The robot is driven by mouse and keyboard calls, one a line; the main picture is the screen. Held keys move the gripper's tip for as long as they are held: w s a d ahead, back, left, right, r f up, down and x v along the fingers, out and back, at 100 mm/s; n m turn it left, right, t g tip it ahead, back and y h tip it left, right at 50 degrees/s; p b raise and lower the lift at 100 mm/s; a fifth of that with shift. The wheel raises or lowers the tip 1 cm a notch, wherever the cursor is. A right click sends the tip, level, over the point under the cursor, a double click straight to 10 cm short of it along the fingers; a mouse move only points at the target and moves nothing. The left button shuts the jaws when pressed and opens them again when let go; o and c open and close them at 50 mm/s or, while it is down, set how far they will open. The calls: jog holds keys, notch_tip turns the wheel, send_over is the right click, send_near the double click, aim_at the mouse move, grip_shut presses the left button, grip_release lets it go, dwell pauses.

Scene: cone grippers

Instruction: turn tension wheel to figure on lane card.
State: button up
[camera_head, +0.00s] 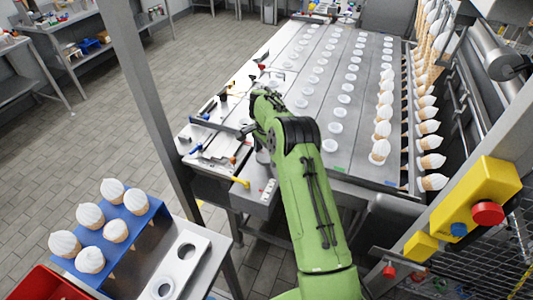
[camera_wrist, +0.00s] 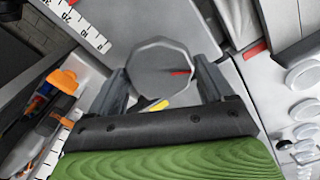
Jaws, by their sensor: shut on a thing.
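The tension wheel (camera_wrist: 160,52) is a grey, many-sided knob with a short red mark (camera_wrist: 180,72) on its face. It fills the middle of the wrist view. My gripper (camera_wrist: 160,76) is shut on it, one dark finger on each side. A yellow mark (camera_wrist: 157,105) shows between the fingers, near the palm. In the head view my green arm hides most of the wheel. I cannot make out a readable lane card.
The grey lane table (camera_head: 325,60) carries rows of white discs, with cones along its right side. Tools lie on its left end (camera_head: 225,105). A blue rack (camera_head: 142,224) of cones stands at the lower left. A yellow box with a red button (camera_head: 487,213) is at the right.

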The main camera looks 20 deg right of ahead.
jog(key=m, duration=0.4)
jog(key=shift+m, duration=0.3)
jog(key=shift+m+b, duration=0.45)
jog(key=shift+m, duration=1.25)
jog(key=o, duration=0.9)
jog(key=shift+o, duration=0.2)
jog(key=shift+r, duration=0.1)
notch_tip(320, 180, up, 16)
jog(key=p, duration=0.4)
jog(key=shift+p, duration=0.35)
jog(key=shift+f, duration=0.2)
